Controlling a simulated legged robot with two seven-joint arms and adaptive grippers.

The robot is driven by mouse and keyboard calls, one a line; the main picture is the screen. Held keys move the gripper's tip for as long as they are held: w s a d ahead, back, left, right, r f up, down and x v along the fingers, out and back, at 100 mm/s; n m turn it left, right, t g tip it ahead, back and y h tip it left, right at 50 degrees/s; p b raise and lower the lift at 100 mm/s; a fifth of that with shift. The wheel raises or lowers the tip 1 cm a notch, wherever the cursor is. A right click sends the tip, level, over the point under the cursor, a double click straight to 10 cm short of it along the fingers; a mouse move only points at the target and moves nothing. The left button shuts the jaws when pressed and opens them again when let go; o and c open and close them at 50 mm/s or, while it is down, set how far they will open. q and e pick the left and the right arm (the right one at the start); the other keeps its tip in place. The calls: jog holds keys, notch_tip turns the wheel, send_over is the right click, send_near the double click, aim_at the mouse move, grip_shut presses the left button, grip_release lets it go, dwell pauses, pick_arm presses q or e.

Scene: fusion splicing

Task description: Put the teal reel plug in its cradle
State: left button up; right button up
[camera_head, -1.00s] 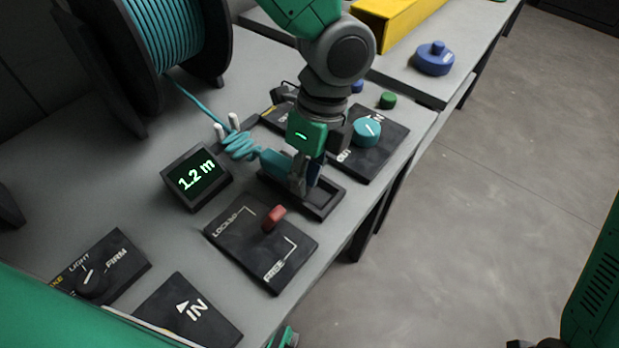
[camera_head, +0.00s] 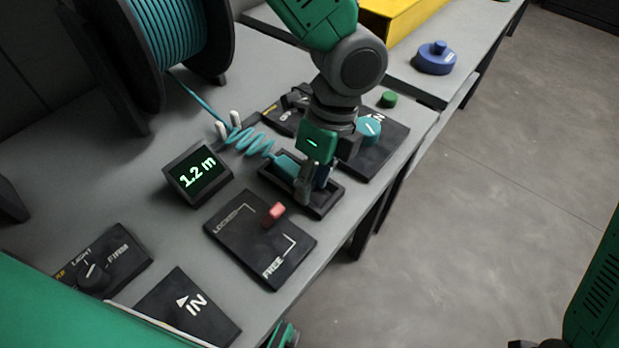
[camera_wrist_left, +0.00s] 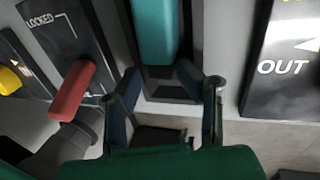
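The teal reel plug (camera_head: 287,165) lies in the black cradle (camera_head: 325,209), a shallow tray near the table's front edge. A coiled teal cord runs from it back toward the reel. In the left wrist view the plug (camera_wrist_left: 157,32) lies lengthwise between the cradle's walls (camera_wrist_left: 198,45). My left gripper (camera_head: 315,190) is low over the cradle's near end, hiding part of it. In the left wrist view its fingers (camera_wrist_left: 167,100) are spread apart, with the plug's end just beyond them and nothing between the tips. My right gripper is not seen.
A lever panel with a red handle (camera_head: 273,213) stands beside the cradle. A length display (camera_head: 197,174) and two white pegs (camera_head: 235,119) are behind it. A panel with a teal knob (camera_head: 368,130) is on the other side. The large reel (camera_head: 165,40) stands at the back.

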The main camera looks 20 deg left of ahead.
pick_arm(q)
jog(key=shift+d+r, duration=0.15)
jog(key=shift+d, duration=1.3)
jog(key=shift+a, duration=1)
jog(key=shift+w+d+r, duration=0.1)
jog(key=shift+d+r, duration=0.2)
jog(key=shift+d, duration=0.2)
jog(key=p+v, duration=0.2)
jog(key=v, duration=1)
jog(key=shift+r+p, duration=0.3)
jog(key=shift+p, duration=0.05)
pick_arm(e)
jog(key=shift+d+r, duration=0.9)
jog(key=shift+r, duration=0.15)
pick_arm(q)
jog(key=shift+a, duration=0.1)
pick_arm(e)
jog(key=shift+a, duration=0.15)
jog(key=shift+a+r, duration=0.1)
